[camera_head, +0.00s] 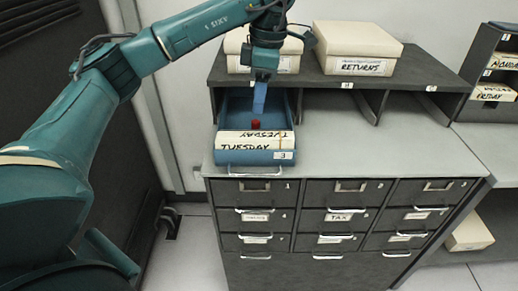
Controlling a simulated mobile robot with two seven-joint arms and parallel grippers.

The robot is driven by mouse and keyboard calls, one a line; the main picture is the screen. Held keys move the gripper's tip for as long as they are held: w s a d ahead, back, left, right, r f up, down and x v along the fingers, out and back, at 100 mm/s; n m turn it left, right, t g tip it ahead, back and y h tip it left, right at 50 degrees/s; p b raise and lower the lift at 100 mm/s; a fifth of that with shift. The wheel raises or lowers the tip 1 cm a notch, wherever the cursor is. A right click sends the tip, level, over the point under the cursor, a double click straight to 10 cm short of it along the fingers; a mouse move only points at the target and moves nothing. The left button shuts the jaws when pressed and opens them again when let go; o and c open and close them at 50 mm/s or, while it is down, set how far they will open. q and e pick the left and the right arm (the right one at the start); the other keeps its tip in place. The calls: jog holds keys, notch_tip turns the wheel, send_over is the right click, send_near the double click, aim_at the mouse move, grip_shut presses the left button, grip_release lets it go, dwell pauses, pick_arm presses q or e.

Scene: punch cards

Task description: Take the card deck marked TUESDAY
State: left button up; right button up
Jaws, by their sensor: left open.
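The card deck marked TUESDAY (240,141) is cream-coloured, with the word on its front and again, inverted, on its top. It lies at the front of a blue tray (250,158) labelled 3 on the cabinet top. My left gripper (259,107) is open and points down over the back part of the tray, behind the deck and apart from it. A small red thing (255,123) shows just below the fingertips. The tray floor there is partly hidden by the gripper. My right gripper is not in view.
A box marked RETURNS (360,66) and another box (236,64) stand on the shelf (420,76) above. The cabinet's drawers (340,217) are shut. A rack at right holds decks marked MONDAY (503,62) and FRIDAY (492,95). The grey top (340,150) right of the tray is clear.

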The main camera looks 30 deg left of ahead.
pick_arm(q)
send_over(255, 135)
jog(key=f, duration=0.4)
jog(key=shift+w+d+f+b, duration=0.1)
jog(key=shift+d+f+b, duration=0.1)
jog(key=shift+f+b, duration=0.2)
jog(key=shift+a+f+p, duration=0.2)
jog(key=shift+f+p, duration=0.3)
jog(key=shift+f, duration=2.1)
grip_shut()
jog(key=shift+r, duration=0.1)
